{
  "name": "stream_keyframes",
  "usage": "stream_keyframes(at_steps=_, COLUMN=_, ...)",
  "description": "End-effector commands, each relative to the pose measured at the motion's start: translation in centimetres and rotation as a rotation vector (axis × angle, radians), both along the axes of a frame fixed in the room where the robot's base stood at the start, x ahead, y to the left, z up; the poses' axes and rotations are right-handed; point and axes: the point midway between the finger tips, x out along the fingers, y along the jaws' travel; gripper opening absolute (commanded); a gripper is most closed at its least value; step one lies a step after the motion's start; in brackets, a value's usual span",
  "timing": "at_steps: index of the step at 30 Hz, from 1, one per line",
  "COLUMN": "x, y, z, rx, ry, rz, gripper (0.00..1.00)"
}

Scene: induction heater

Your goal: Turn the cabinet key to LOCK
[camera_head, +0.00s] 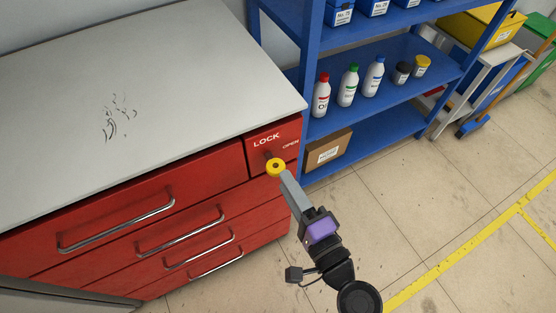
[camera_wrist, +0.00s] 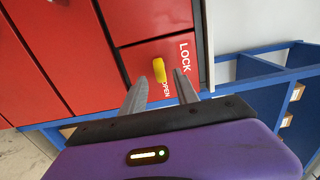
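The yellow key (camera_head: 275,167) sits in the small red panel at the top right corner of the red cabinet (camera_head: 188,185). In the head view it shows as a yellow ring with a dark centre. The white word LOCK (camera_head: 266,140) is above it and OPEN (camera_head: 291,144) is to its right. My gripper (camera_head: 284,176) reaches up to the key from the lower right. In the wrist view the key (camera_wrist: 159,70) shows edge-on between the two separated fingertips of my gripper (camera_wrist: 161,75), with gaps on both sides. Whether the tips overlap the key in depth is unclear.
The cabinet's white top (camera_head: 120,80) is bare apart from dark scratch marks. A blue shelf (camera_head: 400,100) with bottles and a cardboard box (camera_head: 327,150) stands just right of the cabinet. Open tiled floor (camera_head: 440,210) lies in front, with yellow lines.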

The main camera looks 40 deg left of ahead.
Motion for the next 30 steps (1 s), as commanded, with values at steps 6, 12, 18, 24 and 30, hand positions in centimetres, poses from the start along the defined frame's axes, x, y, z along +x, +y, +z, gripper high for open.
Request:
stream_keyframes(at_steps=6, x=1.2, y=3.3, z=0.2, rx=0.000, ry=-0.001, rz=0.004, gripper=0.36)
stream_keyframes(at_steps=12, x=2.1, y=5.3, z=0.1, rx=-0.001, ry=-0.002, rz=0.002, gripper=0.36)
stream_keyframes(at_steps=18, x=2.4, y=5.8, z=0.0, rx=-0.002, ry=-0.001, rz=0.000, gripper=0.36)
stream_keyframes(at_steps=24, x=2.3, y=5.8, z=0.0, rx=-0.002, ry=-0.001, rz=-0.001, gripper=0.30)
stream_keyframes(at_steps=30, x=2.3, y=5.8, z=0.0, rx=-0.002, ry=-0.001, rz=0.000, gripper=0.00)
